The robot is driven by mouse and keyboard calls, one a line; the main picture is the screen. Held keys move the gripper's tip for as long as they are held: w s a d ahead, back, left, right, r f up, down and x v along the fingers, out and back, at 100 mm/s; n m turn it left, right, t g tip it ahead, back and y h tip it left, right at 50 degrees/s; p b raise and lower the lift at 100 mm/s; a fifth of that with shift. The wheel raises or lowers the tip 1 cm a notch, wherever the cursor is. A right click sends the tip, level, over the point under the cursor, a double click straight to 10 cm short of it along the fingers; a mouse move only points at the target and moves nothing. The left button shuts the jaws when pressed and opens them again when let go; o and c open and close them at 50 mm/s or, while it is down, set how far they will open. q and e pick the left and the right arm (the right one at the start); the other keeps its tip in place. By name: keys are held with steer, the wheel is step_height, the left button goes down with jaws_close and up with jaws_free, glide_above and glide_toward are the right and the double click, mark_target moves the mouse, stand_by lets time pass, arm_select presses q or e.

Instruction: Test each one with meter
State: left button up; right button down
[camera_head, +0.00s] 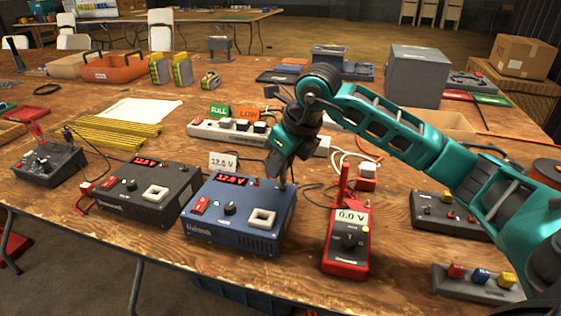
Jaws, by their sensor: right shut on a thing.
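The red multimeter (347,243) lies at the front, its display reading 0.0 V. A red probe (343,184) stands at its top end. My right gripper (281,172) reaches in from the right and is shut on a small dark thing, mostly hidden by the fingers, just above the back right of the blue power unit (235,231). The blue unit has a lit red display, a red switch, a knob and a white square socket. A similar black unit (130,213) stands to its left, with its display lit. My left gripper is out of view.
A dark grey box (38,174) stands at far left. A white card (222,162) reads about 12.0 V. Green FULL (219,111) and orange LOW (250,115) signs stand behind a white power strip (204,129). Control boxes (450,219) crowd the right. Loose cables cross the table.

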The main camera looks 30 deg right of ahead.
steer(key=shift+f, duration=0.45)
steer(key=shift+f+b, duration=0.3)
steer(key=shift+b, duration=0.2)
stand_by(0.6)
steer(key=c, duration=0.6)
jaws_free()
steer(key=shift+r, duration=0.1)
steer(key=shift+r+p, duration=1.4)
steer(key=shift+r, duration=0.3)
steer(key=shift+r+p, duration=1.5)
steer(key=shift+r, duration=0.55)
steer(key=shift+f, duration=0.1)
